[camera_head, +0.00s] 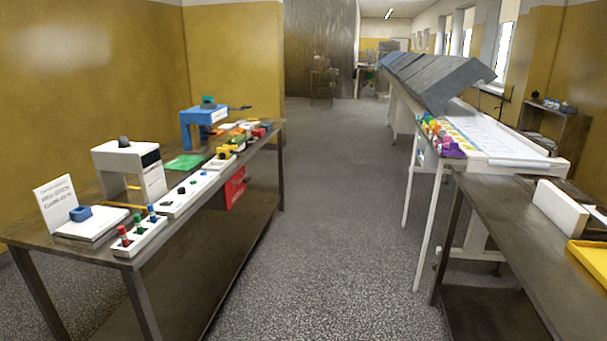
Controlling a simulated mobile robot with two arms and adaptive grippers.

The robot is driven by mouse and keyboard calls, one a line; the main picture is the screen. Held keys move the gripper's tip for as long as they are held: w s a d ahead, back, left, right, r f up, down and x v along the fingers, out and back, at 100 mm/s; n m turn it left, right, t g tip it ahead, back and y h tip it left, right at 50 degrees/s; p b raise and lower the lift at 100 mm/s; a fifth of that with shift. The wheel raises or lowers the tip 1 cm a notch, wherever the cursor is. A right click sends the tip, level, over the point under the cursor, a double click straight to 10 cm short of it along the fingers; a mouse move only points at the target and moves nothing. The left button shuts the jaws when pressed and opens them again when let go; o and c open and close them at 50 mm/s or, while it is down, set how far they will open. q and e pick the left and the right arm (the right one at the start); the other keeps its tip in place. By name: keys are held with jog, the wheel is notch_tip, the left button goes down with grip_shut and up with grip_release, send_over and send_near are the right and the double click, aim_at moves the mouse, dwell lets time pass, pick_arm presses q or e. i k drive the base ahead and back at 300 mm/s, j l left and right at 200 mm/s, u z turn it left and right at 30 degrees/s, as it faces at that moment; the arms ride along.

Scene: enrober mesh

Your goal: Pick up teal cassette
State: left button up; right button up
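A small teal object (208,101) sits on top of a blue stand (198,119) at the far part of the left table. It may be the teal cassette, but it is too small here to make out its shape. No other thing in view is clearly a teal cassette. Neither of my grippers shows in the head view.
The left table (190,232) also holds a white frame (128,158), a sign (57,203), a green sheet (185,162) and several small coloured parts. At right stand a white conveyor (495,135) and a dark table (500,212) with a yellow tray (590,262). The aisle floor (330,220) between is clear.

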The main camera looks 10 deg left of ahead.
aim_at(206, 100)
jog(key=i+u, duration=0.1)
jog(key=i, duration=0.65)
jog(key=i+l+u, duration=0.1)
jog(key=i, duration=0.65)
jog(key=i+l+u, duration=0.1)
jog(key=i, duration=0.6)
jog(key=i+l+u, duration=0.2)
jog(key=i+u, duration=0.15)
jog(key=i+l+u, duration=0.35)
jog(key=i, duration=0.2)
jog(key=i+l+u, duration=0.3)
jog(key=i+l, duration=0.1)
jog(key=l, duration=0.05)
